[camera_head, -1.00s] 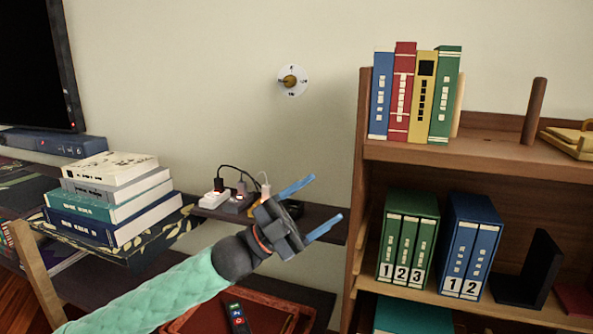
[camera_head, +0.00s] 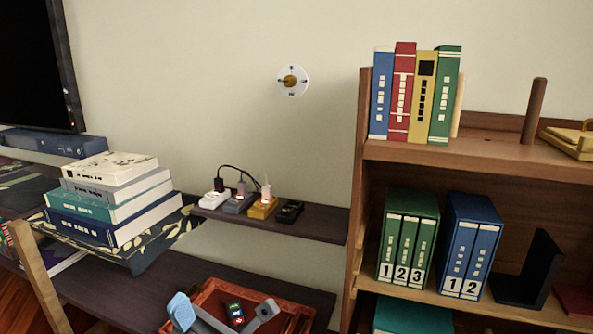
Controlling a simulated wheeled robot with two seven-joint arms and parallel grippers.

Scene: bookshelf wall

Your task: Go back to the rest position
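My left gripper (camera_head: 224,306) is at the bottom edge of the head view, in front of the red-brown tray. The rest of my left arm is below the picture. My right gripper is not in view.
The tray (camera_head: 212,287) on the low dark shelf holds a dark remote (camera_head: 235,314) with coloured buttons. A small shelf (camera_head: 325,224) bears several plugs and adapters. A book stack (camera_head: 115,200) stands left, a wooden bookcase (camera_head: 358,180) right. A round dial (camera_head: 292,81) is on the wall.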

